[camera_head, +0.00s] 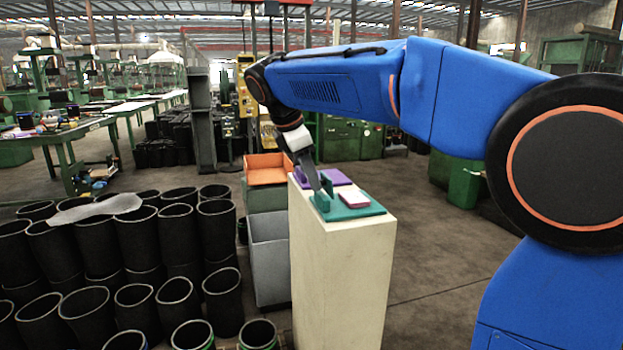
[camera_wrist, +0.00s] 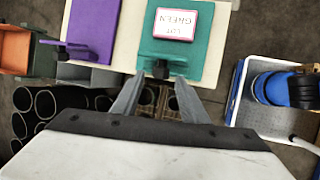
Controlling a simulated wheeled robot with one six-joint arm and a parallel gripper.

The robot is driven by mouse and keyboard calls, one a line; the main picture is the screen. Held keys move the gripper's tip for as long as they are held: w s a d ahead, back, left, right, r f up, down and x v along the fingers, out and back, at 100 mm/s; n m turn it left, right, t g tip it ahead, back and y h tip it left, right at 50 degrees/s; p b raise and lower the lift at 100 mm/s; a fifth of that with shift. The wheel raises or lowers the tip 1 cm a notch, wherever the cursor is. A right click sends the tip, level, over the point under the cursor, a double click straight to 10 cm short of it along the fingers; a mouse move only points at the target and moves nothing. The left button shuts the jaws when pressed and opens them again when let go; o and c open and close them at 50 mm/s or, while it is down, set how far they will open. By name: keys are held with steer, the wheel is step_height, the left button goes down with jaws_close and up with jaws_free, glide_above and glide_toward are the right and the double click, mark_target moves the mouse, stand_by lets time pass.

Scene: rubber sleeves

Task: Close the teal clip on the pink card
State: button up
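A teal board (camera_head: 345,212) lies on top of a cream pedestal (camera_head: 340,270). The pink card (camera_head: 354,198), white in the middle with a pink border, lies flat on it; the wrist view shows its printed text upside down (camera_wrist: 175,22). The teal clip (camera_head: 326,183) stands upright at the board's left side in the head view, apart from the card. In the wrist view, the clip's dark end (camera_wrist: 160,69) shows at the board's near edge. My gripper (camera_wrist: 161,80) is open, its fingertips on either side of that end; contact cannot be told.
A purple board (camera_wrist: 93,30) with its own clip (camera_wrist: 72,50) lies beside the teal one. Orange (camera_head: 268,170) and grey bins (camera_head: 270,260) and several black rubber sleeves (camera_head: 140,240) stand left of the pedestal. The floor right of the pedestal is partly clear.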

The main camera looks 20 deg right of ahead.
steer(key=shift+x, duration=0.8)
steer(key=shift+c, duration=0.4)
jaws_close()
